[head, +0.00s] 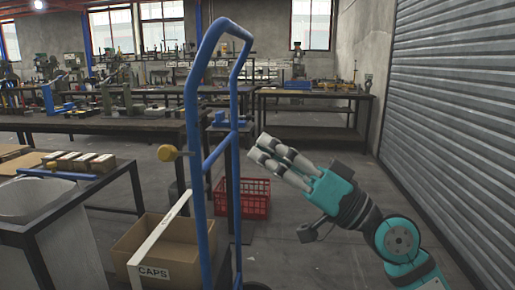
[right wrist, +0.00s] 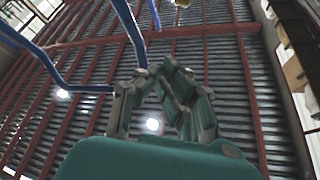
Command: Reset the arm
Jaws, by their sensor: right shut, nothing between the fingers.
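My right arm comes in from the lower right of the head view. Its teal gripper (head: 259,147) with grey fingers points up and to the left. It is shut and empty, in free air to the right of a blue tubular hand-truck frame (head: 192,125). In the right wrist view the shut fingers (right wrist: 153,72) point up toward the ceiling, with blue tubes of the frame (right wrist: 130,25) beyond them. My left gripper is not in view.
A red crate (head: 256,205) stands on the floor behind the gripper. A cardboard box (head: 160,262) labelled CAPS sits at the lower left. Workbenches (head: 110,124) with tools fill the back and left. A ribbed shutter wall (head: 450,110) stands at the right.

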